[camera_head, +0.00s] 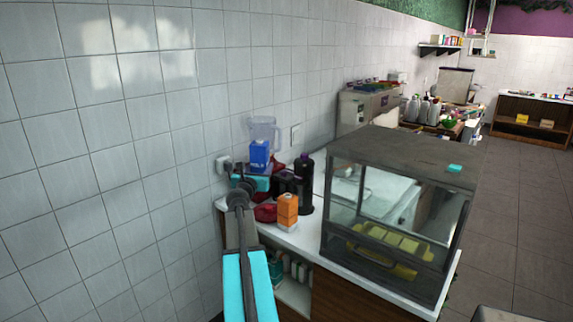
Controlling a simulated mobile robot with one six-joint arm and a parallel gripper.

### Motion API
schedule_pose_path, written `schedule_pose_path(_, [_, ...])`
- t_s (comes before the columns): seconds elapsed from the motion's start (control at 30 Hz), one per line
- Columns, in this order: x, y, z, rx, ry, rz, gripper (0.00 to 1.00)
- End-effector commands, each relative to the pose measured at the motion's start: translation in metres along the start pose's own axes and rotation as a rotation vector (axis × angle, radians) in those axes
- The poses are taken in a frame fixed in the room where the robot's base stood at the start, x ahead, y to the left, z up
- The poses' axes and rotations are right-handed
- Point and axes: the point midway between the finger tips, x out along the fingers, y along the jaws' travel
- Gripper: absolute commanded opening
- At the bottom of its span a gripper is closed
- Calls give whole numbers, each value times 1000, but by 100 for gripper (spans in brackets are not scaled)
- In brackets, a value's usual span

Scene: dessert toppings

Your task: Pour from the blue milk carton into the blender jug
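The blue milk carton (259,156) looks upright in front of the lower part of the clear blender jug (263,127). Whether they touch cannot be told. The jug stands near the tiled wall; its lower part is hidden by the carton. My arm reaches up from the bottom edge. Its end, my gripper (258,180), is just below the carton, among dark and cyan parts. The fingers do not show clearly, so I cannot tell whether they hold the carton.
An orange carton (288,211), a dark bottle (305,184) and red items (266,212) stand close right of my arm on the white counter (303,240). A glass display case (390,210) fills the counter's right. The tiled wall is close on the left.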

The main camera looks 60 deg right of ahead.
Motion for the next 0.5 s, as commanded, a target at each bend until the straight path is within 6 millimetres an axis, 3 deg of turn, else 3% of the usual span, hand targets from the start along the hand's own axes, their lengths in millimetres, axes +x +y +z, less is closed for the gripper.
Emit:
schedule_pose_path(0.1, [-12,40,-11,-1,1,116,17])
schedule_pose_path(0.2, [-21,65,-17,-1,0,192,17])
schedule_pose_path(0.5, [-41,112,-30,-1,0,334,17])
